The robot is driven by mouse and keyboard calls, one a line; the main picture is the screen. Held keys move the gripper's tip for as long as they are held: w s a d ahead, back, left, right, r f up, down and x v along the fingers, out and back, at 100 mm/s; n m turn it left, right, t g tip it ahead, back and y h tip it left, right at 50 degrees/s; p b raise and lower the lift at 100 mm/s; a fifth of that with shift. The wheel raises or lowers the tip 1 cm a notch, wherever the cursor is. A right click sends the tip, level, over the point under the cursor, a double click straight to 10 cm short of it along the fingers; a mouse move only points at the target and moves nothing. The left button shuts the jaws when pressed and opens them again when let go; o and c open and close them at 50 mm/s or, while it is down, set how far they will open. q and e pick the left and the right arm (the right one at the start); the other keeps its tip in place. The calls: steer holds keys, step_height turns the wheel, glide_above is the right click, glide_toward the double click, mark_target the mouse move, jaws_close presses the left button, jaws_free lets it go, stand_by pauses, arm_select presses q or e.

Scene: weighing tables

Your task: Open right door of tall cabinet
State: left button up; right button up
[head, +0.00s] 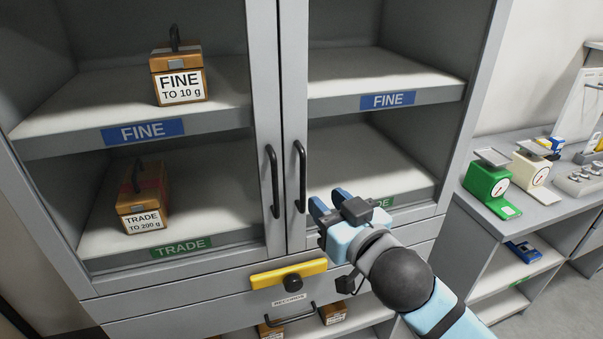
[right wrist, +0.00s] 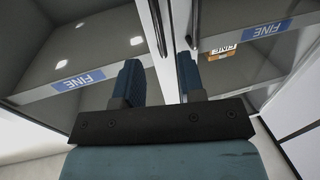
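The tall grey cabinet has two framed doors, both shut. The right door (head: 290,115) has a vertical black handle (head: 299,178) near the middle seam. My right gripper (head: 329,203) is just right of this handle's lower end in the head view. In the right wrist view, which shows the cabinet upside down, its two blue fingers (right wrist: 159,82) stand apart with nothing between them. The right door's handle (right wrist: 157,28) is ahead in line with the gap, apart from the fingers. The left door's handle (head: 271,181) is beside it. My left gripper is not in view.
A yellow bar with a black knob (head: 291,278) lies across the panel below the doors, above a drawer handle (head: 291,315). Weight boxes marked FINE (head: 180,78) and TRADE (head: 142,200) stand behind the left door. A side table with a green scale (head: 489,184) is at right.

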mark_target(304, 179)
steer(key=p+x, duration=0.1)
steer(key=x, duration=0.8)
steer(key=shift+f, duration=0.1)
jaws_close()
